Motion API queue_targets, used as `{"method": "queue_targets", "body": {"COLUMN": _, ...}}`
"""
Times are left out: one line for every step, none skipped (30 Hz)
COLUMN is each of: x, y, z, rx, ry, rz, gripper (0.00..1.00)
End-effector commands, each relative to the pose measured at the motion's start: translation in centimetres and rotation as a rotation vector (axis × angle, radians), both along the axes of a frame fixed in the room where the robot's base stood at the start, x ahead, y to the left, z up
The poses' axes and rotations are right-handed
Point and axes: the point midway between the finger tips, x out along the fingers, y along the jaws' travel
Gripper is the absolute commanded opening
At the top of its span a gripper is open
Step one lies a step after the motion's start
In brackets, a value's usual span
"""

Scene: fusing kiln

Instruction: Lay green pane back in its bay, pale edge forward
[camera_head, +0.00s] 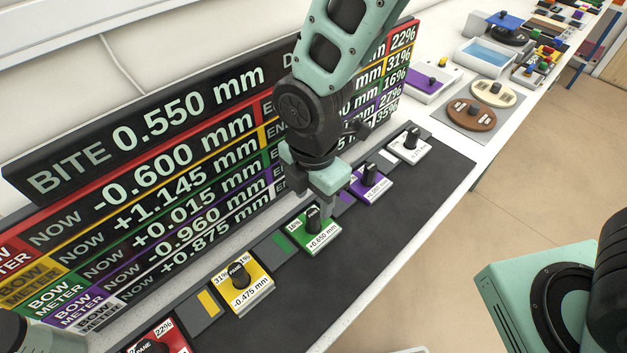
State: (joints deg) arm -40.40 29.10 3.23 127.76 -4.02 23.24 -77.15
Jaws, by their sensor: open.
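The green pane (323,238) lies on the dark bench strip, with a black knob on top. Its near side carries a white strip reading +0.650 mm. A grey plate with a green patch (284,243) lies just to its left; I cannot tell whether the pane sits fully in a bay. My gripper (318,200) points down above and just behind the green pane, open, close to the knob. I cannot tell whether its fingers touch the knob. The gripper hides part of the area behind the pane.
The yellow pane (258,293) and red pane (160,345) lie to the left, the purple pane (374,188) and white pane (412,152) to the right. A meter board (150,165) stands close behind. The dark mat (390,225) in front is clear.

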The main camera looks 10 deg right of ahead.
Motion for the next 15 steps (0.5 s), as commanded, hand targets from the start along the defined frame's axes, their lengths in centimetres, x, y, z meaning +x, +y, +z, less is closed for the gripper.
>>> {"method": "queue_targets", "body": {"x": 0.1, "y": 0.1, "z": 0.9, "rx": 0.004, "ry": -0.004, "rz": -0.001, "gripper": 0.47}}
{"method": "queue_targets", "body": {"x": 0.1, "y": 0.1, "z": 1.4, "rx": 0.004, "ry": -0.003, "rz": -0.002, "gripper": 0.47}}
{"method": "queue_targets", "body": {"x": 0.1, "y": 0.0, "z": 2.0, "rx": 0.004, "ry": -0.004, "rz": -0.002, "gripper": 0.47}}
{"method": "queue_targets", "body": {"x": 0.1, "y": 0.0, "z": 2.5, "rx": 0.003, "ry": -0.003, "rz": -0.001, "gripper": 0.47}}
{"method": "queue_targets", "body": {"x": 0.1, "y": 0.0, "z": 2.9, "rx": 0.003, "ry": -0.003, "rz": 0.000, "gripper": 0.47}}
{"method": "queue_targets", "body": {"x": 0.1, "y": 0.0, "z": 3.4, "rx": 0.003, "ry": -0.002, "rz": -0.001, "gripper": 0.47}}
{"method": "queue_targets", "body": {"x": 0.1, "y": 0.0, "z": 3.7, "rx": 0.003, "ry": -0.002, "rz": -0.001, "gripper": 0.47}}
{"method": "queue_targets", "body": {"x": 0.1, "y": 0.0, "z": 4.0, "rx": 0.003, "ry": -0.002, "rz": -0.001, "gripper": 0.47}}
{"method": "queue_targets", "body": {"x": 0.1, "y": 0.0, "z": 4.3, "rx": 0.002, "ry": -0.001, "rz": -0.001, "gripper": 0.47}}
{"method": "queue_targets", "body": {"x": 0.1, "y": 0.0, "z": 4.5, "rx": 0.001, "ry": 0.000, "rz": -0.001, "gripper": 0.47}}
{"method": "queue_targets", "body": {"x": 0.0, "y": 0.0, "z": 4.6, "rx": 0.001, "ry": 0.000, "rz": 0.000, "gripper": 0.47}}
{"method": "queue_targets", "body": {"x": 0.0, "y": 0.0, "z": 4.8, "rx": 0.001, "ry": -0.001, "rz": 0.000, "gripper": 0.47}}
{"method": "queue_targets", "body": {"x": 0.0, "y": 0.0, "z": 4.8, "rx": 0.000, "ry": 0.000, "rz": 0.000, "gripper": 0.47}}
{"method": "queue_targets", "body": {"x": 0.0, "y": 0.0, "z": 4.9, "rx": 0.000, "ry": 0.000, "rz": 0.000, "gripper": 0.47}}
{"method": "queue_targets", "body": {"x": 0.0, "y": 0.0, "z": 5.0, "rx": 0.001, "ry": 0.001, "rz": -0.007, "gripper": 0.47}}
